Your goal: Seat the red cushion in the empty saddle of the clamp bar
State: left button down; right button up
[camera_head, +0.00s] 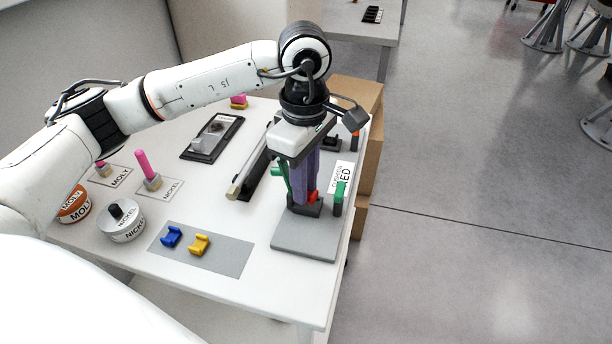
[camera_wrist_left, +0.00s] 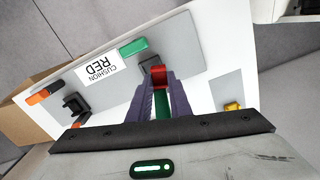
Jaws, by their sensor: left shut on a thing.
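The red cushion (camera_head: 312,196) is between the purple fingertips of my left gripper (camera_head: 307,194), which point down and are shut on it. In the left wrist view the red cushion (camera_wrist_left: 159,77) shows at the fingertips (camera_wrist_left: 160,84). A dark block (camera_head: 304,208), seemingly a saddle, stands on a grey plate (camera_head: 302,244) at the cushion. Its top is partly hidden by the fingers, so I cannot tell whether the cushion rests in it. My right gripper is not in view.
A long bar (camera_head: 248,175) lies left of the gripper. Blue (camera_head: 171,237) and yellow (camera_head: 199,245) cushions lie on a grey mat. Another dark saddle (camera_wrist_left: 75,104) stands between orange-topped parts. Jars (camera_head: 121,222) are at left.

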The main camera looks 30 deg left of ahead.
pick_arm(q)
jog(key=shift+w+a+n, duration=0.2)
jog(key=shift+w+n, duration=0.2)
jog(key=shift+n, duration=0.8)
jog(key=shift+w+f+n, duration=0.15)
jog(key=shift+n, duration=0.25)
jog(key=shift+f+b, duration=0.7)
jog(key=shift+f, duration=0.35)
jog(key=shift+f+b, duration=0.4)
jog(key=shift+b, duration=0.2)
jog(key=c, duration=1.2)
grip_release()
jog(key=shift+o, duration=0.2)
jog(key=shift+r, duration=0.15)
